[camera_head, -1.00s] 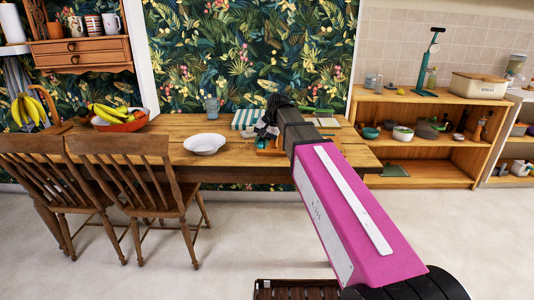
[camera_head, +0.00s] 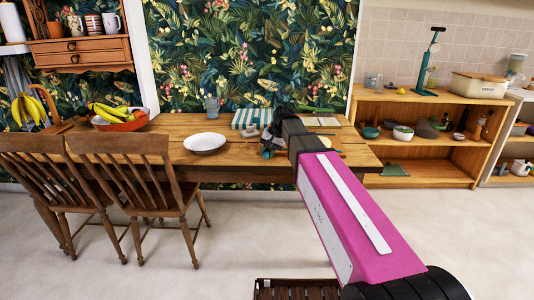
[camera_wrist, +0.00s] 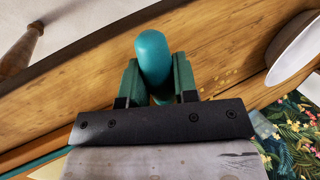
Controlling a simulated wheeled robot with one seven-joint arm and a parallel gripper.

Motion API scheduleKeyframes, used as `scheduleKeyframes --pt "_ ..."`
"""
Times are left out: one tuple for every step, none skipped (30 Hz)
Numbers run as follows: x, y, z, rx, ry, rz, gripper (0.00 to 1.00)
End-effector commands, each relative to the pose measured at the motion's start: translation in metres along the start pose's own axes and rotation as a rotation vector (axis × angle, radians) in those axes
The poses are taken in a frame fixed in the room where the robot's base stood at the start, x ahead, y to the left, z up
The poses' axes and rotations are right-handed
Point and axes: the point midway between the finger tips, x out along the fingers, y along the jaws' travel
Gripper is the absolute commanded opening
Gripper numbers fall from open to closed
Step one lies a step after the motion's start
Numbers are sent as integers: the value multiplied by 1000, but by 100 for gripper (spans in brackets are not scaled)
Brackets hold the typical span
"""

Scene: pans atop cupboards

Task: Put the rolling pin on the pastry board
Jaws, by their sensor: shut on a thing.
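My gripper (camera_wrist: 157,84) is shut on a teal, round-ended cylinder (camera_wrist: 154,55), which looks like the rolling pin seen nearly end-on between the green fingers. The wooden table (camera_wrist: 95,75) shows behind it. In the head view my gripper (camera_head: 268,146) is over the table's right half, right of the white bowl (camera_head: 205,143), and the held thing is too small to make out. I cannot clearly pick out the pastry board; a brownish flat edge (camera_head: 335,142) shows beside my arm, which hides much of that area.
A striped teal-and-white thing (camera_head: 250,119), a grey jug (camera_head: 211,106) and an open book (camera_head: 320,121) lie or stand at the back of the table. A fruit bowl (camera_head: 121,123) is at the left. Two chairs (camera_head: 130,170) stand in front. Shelves (camera_head: 430,150) stand at right.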

Motion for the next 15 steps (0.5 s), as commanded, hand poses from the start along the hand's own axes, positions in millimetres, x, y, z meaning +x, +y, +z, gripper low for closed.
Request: scheduleKeyframes --pt "0 0 0 -1 1 -1 0" --pt "1 0 0 -1 1 0 0" --pt "2 1 0 -1 1 0 0" --pt "3 1 0 -1 1 0 0" --pt "3 1 0 -1 0 0 0" --pt "4 2 0 0 0 0 0" --pt "5 2 0 0 0 0 0" --pt "6 2 0 0 -1 0 0" --pt "7 3 0 0 -1 1 0" --pt "8 3 0 1 -1 1 0" --pt "9 4 0 1 -1 2 0" --pt "10 4 0 1 -2 2 0" --pt "10 5 0 1 -2 2 0" --pt "11 5 0 1 -2 2 0" --pt "12 5 0 1 -2 3 0"
